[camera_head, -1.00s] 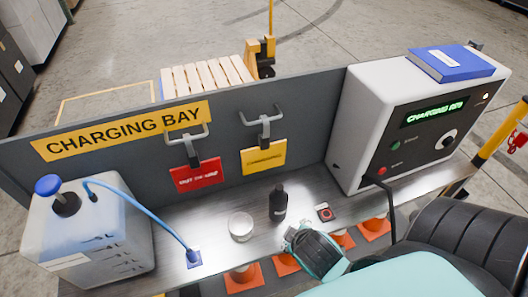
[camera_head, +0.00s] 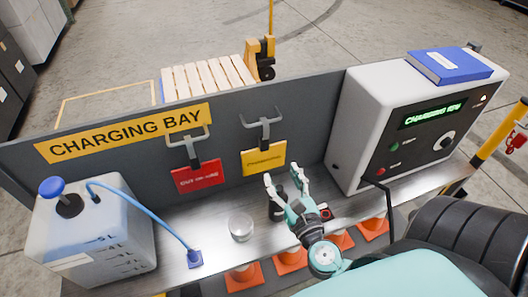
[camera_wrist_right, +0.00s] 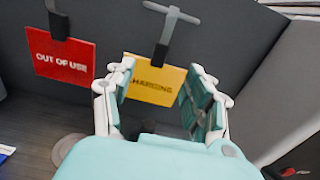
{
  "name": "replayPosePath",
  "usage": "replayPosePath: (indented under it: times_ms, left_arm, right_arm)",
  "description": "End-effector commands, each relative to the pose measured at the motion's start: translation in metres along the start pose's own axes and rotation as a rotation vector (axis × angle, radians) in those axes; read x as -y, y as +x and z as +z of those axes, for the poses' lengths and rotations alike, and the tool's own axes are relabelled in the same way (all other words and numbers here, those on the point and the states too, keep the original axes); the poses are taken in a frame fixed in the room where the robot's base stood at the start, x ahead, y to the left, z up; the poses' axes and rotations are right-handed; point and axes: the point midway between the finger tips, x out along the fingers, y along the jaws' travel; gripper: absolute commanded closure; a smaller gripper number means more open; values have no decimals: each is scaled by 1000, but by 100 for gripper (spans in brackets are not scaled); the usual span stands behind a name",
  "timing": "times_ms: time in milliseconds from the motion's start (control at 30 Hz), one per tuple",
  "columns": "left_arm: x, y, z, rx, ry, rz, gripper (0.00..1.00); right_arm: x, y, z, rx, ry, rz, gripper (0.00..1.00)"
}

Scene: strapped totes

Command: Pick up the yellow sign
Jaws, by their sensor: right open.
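The yellow sign (camera_head: 263,158), marked "CHARGING", hangs by a black strap from a grey hook (camera_head: 264,128) on the dark back panel. In the right wrist view the yellow sign (camera_wrist_right: 156,82) shows between my fingers, beyond them, with its side edges near or behind them. My right gripper (camera_head: 285,178) is open, below and in front of the sign, with its fingers pointing up toward the panel. It also shows open in the right wrist view (camera_wrist_right: 160,95). I cannot tell the exact gap to the sign. My left gripper is not in view.
A red "OUT OF USE" sign (camera_head: 198,175) hangs just left. A dark bottle (camera_head: 274,210), partly hidden by my gripper, and a round clear container (camera_head: 241,227) stand on the shelf. A charger box (camera_head: 405,130) stands right, a white jug (camera_head: 90,235) left.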

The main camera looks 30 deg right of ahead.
Motion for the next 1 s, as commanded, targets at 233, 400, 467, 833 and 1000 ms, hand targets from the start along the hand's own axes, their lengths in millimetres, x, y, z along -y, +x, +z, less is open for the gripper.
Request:
replayPosePath:
  times_ms: [233, 400, 467, 833, 1000]
  left_arm:
    - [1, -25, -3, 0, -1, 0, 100]
    - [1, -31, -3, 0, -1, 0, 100]
    - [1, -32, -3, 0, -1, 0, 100]
    - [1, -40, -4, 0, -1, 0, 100]
    - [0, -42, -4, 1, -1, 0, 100]
  right_arm:
    - [1, 58, 5, 3, 5, -3, 46]
    - [1, 84, 3, 1, 5, -3, 46]
    - [1, 90, 2, 1, 6, -2, 46]
    - [4, 130, 0, 2, 6, -3, 46]
    - [4, 145, -1, 1, 7, -3, 46]
